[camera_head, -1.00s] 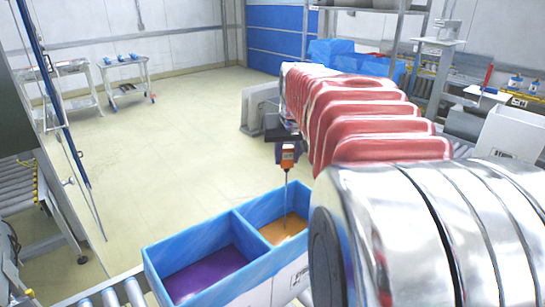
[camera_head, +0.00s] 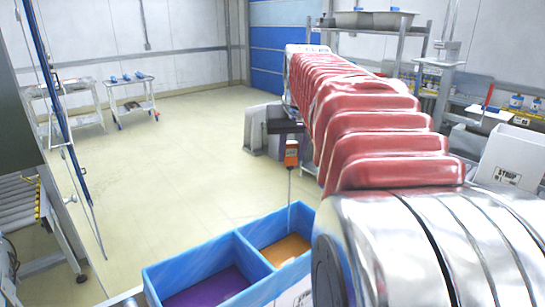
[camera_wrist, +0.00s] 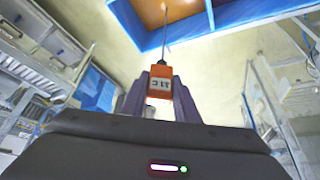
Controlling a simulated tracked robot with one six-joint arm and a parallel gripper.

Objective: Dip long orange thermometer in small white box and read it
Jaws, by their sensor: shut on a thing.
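My gripper (camera_head: 290,140) is shut on the orange thermometer (camera_head: 291,154), which hangs upright with its thin probe pointing down. In the wrist view, the gripper (camera_wrist: 160,70) has its two dark fingers on either side of the thermometer (camera_wrist: 160,83). Its small display shows characters that look like "11C", though they are tiny. The right compartment holds orange contents (camera_head: 286,250), the left purple contents (camera_head: 212,290). The probe tip appears over the orange compartment; I cannot tell whether it touches the contents.
A white labelled box (camera_head: 512,158) stands at the right. Metal shelving (camera_head: 385,22) is at the back right. Two small trolleys, one of them here (camera_head: 133,98), stand at the back left. A roller conveyor (camera_head: 20,205) is at the left. The middle floor is clear.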

